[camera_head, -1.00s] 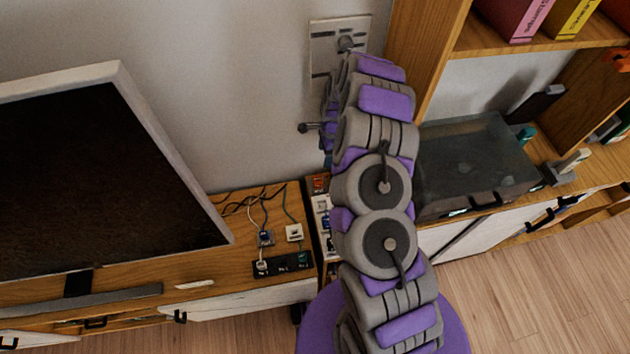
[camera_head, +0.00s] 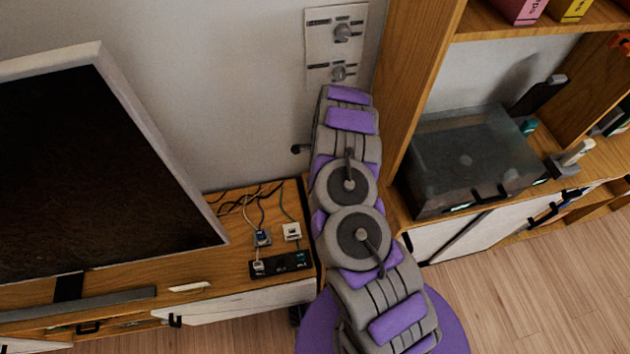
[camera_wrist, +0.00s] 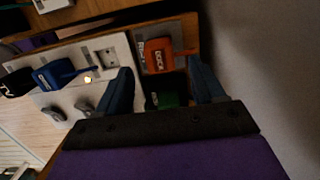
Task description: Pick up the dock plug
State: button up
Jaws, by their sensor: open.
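An orange block-shaped plug (camera_wrist: 158,56), whose white lettering appears to read DOCK, sits on a narrow board in the wrist view, with an orange stub to its right. My gripper (camera_wrist: 160,67) is open, with one blue finger on each side of the orange plug's near side. Nothing is held, and I cannot tell whether a finger touches the plug. A green block (camera_wrist: 166,98) is between the fingers, nearer the palm and partly hidden. In the head view my arm hides the gripper and the orange plug.
A blue plug (camera_wrist: 56,73) and a white socket plate (camera_wrist: 108,58) are left of the orange plug. A grey wall (camera_wrist: 265,60) is close on the right. The head view shows a television (camera_head: 90,170), a black strip (camera_head: 280,264) with cables, and a smoky box (camera_head: 470,160).

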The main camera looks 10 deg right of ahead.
jog(key=f+b, duration=0.1)
jog(key=f, duration=0.1)
jog(key=a+f+b, duration=0.1)
jog(key=f, duration=0.2)
jog(key=shift+r, duration=0.15)
jog(key=shift+w, duration=0.1)
jog(key=c, duration=1.1)
